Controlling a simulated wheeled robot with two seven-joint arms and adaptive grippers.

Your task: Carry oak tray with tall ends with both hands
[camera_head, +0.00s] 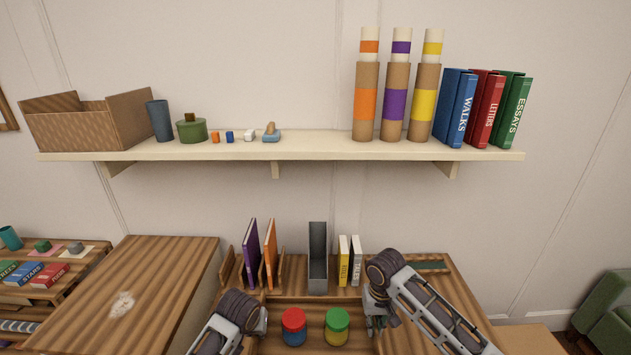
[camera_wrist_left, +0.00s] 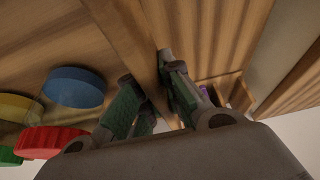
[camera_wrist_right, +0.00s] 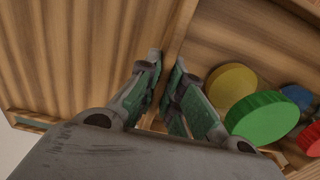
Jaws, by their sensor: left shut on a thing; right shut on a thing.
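The oak tray (camera_head: 312,346) is at the bottom centre of the head view, with its near part cut off by the frame. Two jars stand in it: one with a red lid and blue body (camera_head: 293,325), one with a green lid and yellow body (camera_head: 336,326). My left gripper (camera_head: 262,320) is shut on the tray's left end wall, which passes between its fingers in the left wrist view (camera_wrist_left: 128,35). My right gripper (camera_head: 370,312) is shut on the right end wall, seen in the right wrist view (camera_wrist_right: 181,22). Whether the tray touches the surface below is hidden.
A wooden cabinet (camera_head: 135,290) stands left. A loaded wall shelf (camera_head: 300,148) hangs above. A green armchair (camera_head: 610,325) is far right.

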